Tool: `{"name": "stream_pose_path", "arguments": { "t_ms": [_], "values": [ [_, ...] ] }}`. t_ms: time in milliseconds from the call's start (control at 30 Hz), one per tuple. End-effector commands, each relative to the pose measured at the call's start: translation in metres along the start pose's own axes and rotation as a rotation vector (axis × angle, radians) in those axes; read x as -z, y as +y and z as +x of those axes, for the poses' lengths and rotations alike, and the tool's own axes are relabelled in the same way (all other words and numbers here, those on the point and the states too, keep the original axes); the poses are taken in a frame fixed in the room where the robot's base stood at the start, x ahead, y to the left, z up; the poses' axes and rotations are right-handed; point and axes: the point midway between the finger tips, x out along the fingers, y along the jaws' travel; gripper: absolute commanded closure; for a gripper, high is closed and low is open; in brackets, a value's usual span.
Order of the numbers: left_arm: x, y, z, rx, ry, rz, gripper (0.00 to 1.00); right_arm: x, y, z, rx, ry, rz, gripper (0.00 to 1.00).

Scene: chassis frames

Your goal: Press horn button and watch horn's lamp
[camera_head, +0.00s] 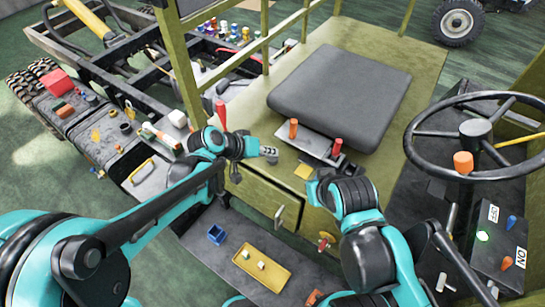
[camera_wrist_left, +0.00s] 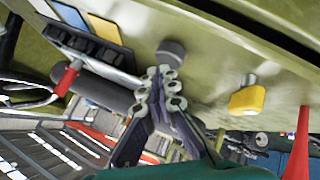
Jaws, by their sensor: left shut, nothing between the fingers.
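My left gripper (camera_head: 268,152) is at the front edge of the olive seat platform, its fingers together and empty. In the left wrist view the fingertips (camera_wrist_left: 160,78) point at a round dark grey knob (camera_wrist_left: 172,52) on the olive panel. I cannot tell whether they touch it. No label marks a horn button or its lamp, so I cannot tell which they are. A small green lamp (camera_head: 483,237) glows on the dark panel at right, between a blue switch (camera_head: 511,221) and an orange one (camera_head: 507,262). My right arm shows at centre right; its fingers are hidden.
A steering wheel (camera_head: 475,135) stands at right, with an orange cylinder (camera_head: 463,162) near its hub. A yellow tray (camera_head: 262,268) and blue box (camera_head: 217,235) lie below. A yellow knob (camera_wrist_left: 247,97) protrudes in the wrist view.

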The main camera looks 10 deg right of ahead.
Motion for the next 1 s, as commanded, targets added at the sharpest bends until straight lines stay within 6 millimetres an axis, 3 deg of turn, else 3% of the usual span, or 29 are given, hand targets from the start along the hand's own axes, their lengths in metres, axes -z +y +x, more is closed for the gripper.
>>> {"name": "stream_pose_path", "arguments": {
  "t_ms": [1000],
  "values": [
    [-0.0063,-0.0061,0.0085,0.0,-0.001,0.0,1.0,-0.0064,0.0,0.0089,0.0,0.0,0.0,1.0]
  ]
}}
